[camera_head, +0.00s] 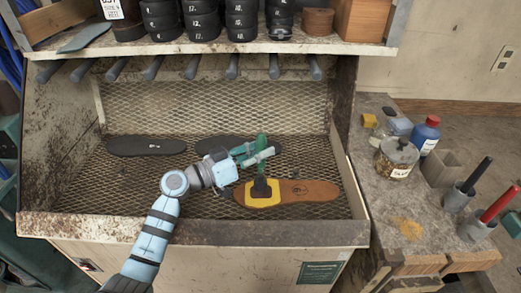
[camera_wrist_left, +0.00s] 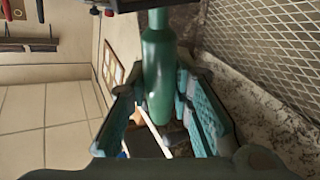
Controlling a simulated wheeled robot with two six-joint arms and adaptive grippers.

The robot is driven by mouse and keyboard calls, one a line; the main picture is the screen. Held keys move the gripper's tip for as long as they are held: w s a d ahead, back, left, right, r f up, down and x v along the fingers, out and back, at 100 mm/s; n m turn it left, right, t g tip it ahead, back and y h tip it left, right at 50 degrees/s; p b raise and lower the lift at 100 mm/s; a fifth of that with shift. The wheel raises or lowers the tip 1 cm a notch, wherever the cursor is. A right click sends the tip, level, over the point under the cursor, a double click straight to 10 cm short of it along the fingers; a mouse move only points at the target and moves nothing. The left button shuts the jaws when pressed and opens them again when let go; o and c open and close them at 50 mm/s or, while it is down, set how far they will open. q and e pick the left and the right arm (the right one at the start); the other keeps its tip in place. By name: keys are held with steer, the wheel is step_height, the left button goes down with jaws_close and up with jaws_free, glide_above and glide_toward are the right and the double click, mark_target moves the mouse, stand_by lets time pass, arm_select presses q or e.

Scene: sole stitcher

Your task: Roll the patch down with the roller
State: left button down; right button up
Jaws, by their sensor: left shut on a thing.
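My left gripper (camera_head: 258,154) is shut on the green handle of the roller (camera_head: 262,140), which stands roughly upright. The handle also shows between the teal fingers in the left wrist view (camera_wrist_left: 158,75). The roller's dark lower end is over the yellow patch (camera_head: 256,201); I cannot tell whether it presses on it. The patch lies on the left part of a brown sole (camera_head: 308,190), on the mesh floor of the booth. Part of the patch is hidden behind the roller. My right gripper is not in view.
Dark soles (camera_head: 146,146) lie farther back on the mesh. The booth's front lip (camera_head: 190,228) runs below my arm, and a shelf (camera_head: 210,47) hangs above. On the right bench stand a jar (camera_head: 396,158), a blue bottle (camera_head: 425,135) and tools in cups (camera_head: 476,230).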

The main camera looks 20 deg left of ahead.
arm_select(q)
steer(key=shift+f, duration=0.25)
steer(key=shift+w+a+r+p, duration=0.1)
steer(key=shift+w+p, duration=0.2)
steer(key=shift+w+a, duration=0.1)
steer(key=shift+w, duration=0.2)
steer(key=shift+s+d+p, duration=0.2)
steer(key=shift+s+p, duration=0.4)
steer(key=shift+p, duration=0.35)
steer(key=shift+f, duration=0.2)
